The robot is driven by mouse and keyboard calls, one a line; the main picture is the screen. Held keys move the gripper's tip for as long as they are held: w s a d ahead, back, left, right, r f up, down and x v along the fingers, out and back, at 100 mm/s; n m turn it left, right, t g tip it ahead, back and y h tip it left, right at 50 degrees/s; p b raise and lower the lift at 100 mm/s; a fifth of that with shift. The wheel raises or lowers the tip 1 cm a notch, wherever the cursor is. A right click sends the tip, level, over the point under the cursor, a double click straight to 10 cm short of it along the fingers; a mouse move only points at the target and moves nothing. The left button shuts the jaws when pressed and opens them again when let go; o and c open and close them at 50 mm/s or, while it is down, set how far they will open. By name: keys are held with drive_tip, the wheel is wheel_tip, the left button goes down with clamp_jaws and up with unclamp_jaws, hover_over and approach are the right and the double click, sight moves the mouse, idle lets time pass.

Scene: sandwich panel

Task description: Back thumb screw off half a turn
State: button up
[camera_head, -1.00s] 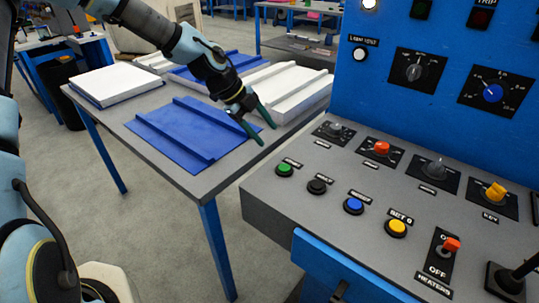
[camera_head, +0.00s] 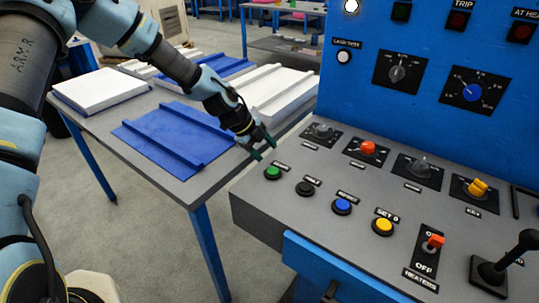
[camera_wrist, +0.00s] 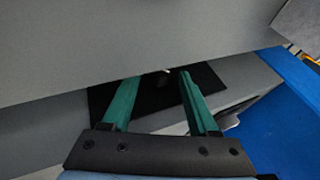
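No knob carries a label I can read as a thumb screw. The control console (camera_head: 300,210) has a row of knobs on black plates: a clear grey knob (camera_head: 322,130), a red knob (camera_head: 367,147), another clear grey knob (camera_head: 421,165) and a yellow one (camera_head: 478,187). My gripper (camera_head: 264,150) is above the console's left edge, left of the first grey knob, apart from it. In the wrist view its two green fingers (camera_wrist: 155,95) are spread and empty. Beyond them is a black plate (camera_wrist: 208,82) with a small pale piece, partly hidden by a grey surface.
The front row has green (camera_head: 272,172), black (camera_head: 305,187), blue (camera_head: 342,205) and yellow (camera_head: 383,225) buttons. A red heater switch (camera_head: 433,241) and a black joystick (camera_head: 500,262) stand at right. A table (camera_head: 185,185) with blue and white panels is at left.

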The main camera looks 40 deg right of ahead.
clamp_jaws()
idle(0.6)
drive_tip(key=y, duration=0.2)
drive_tip(key=shift+d+r+n+y+p, duration=0.15)
drive_tip(key=shift+d+n+y+p, duration=0.15)
drive_tip(key=shift+d+p, duration=0.1)
drive_tip(key=y, duration=0.1)
drive_tip(key=g+y, duration=0.1)
drive_tip(key=y, duration=0.1)
drive_tip(key=shift+w+d+n, duration=0.15)
drive_tip(key=shift+d+n, duration=0.15)
drive_tip(key=y+b, duration=0.1)
drive_tip(key=g+y, duration=0.1)
drive_tip(key=y, duration=0.1)
drive_tip(key=shift+d+f+n+b, duration=0.2)
drive_tip(key=shift+f+n+b, duration=0.1)
drive_tip(key=shift+b, duration=0.1)
drive_tip(key=shift+w+d+g+y+b, duration=0.1)
drive_tip(key=shift+g+y+b, duration=0.2)
drive_tip(key=shift+y+b, duration=0.3)
drive_tip(key=shift+r, duration=0.1)
